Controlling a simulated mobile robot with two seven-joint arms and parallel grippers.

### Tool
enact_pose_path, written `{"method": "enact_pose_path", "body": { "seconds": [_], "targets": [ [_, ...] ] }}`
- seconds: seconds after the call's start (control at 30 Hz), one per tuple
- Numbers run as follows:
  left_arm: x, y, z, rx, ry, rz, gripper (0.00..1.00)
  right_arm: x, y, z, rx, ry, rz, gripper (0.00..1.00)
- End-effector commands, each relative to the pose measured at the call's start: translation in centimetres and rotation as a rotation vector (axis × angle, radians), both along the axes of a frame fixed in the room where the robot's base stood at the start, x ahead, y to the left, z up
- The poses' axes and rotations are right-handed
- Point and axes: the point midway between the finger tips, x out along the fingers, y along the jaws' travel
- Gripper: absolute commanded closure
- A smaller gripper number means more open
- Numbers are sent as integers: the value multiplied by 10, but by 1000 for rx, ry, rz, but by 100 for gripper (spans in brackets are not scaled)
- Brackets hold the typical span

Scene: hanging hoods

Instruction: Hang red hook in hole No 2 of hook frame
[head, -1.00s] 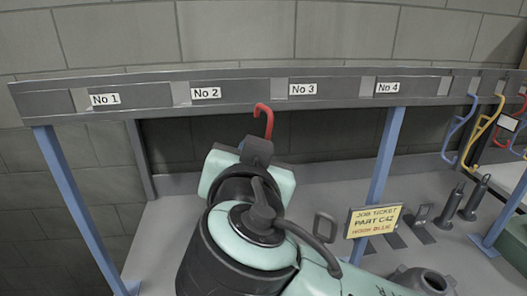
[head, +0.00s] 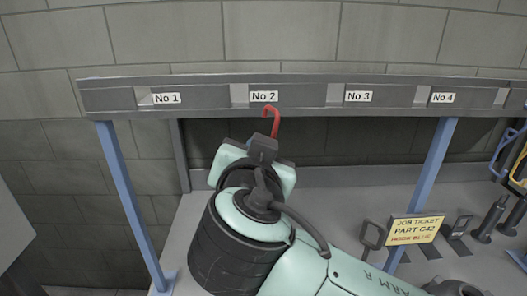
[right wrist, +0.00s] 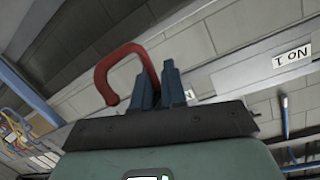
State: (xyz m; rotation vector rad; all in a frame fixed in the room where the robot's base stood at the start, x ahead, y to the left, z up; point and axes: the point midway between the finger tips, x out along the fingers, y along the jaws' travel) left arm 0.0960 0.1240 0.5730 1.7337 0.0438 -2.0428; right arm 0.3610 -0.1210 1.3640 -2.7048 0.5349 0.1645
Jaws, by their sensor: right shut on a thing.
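The hook frame (head: 205,98) is a long grey bar on blue posts, with labels No 1 to No 4. Light square patches sit along the bar; one is just left of the No 2 label (head: 264,96). My right gripper (head: 264,146) is shut on the red hook (head: 275,122), which stands up with its curved top in front of the bar, just below and right of the No 2 label. In the right wrist view the red hook (right wrist: 103,70) rises from between the fingers (right wrist: 160,88). Contact with the bar cannot be told. My left gripper is not in view.
Blue and yellow hooks (head: 508,155) hang at the far right. Dark upright pegs (head: 490,220) stand on the grey surface below. A block wall is behind the bar.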

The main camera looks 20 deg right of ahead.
Motion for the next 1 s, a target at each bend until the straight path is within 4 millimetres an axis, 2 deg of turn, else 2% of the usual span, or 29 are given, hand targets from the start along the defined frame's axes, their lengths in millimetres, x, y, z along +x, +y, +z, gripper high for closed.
{"method": "enact_pose_path", "body": {
  "seconds": [0.57, 1.0],
  "targets": [
    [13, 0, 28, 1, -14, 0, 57, 46, 7, 0, -1, 0, 0, 100],
    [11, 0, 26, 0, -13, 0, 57, 48, 8, -2, 0, 0, 1, 100]
  ]
}}
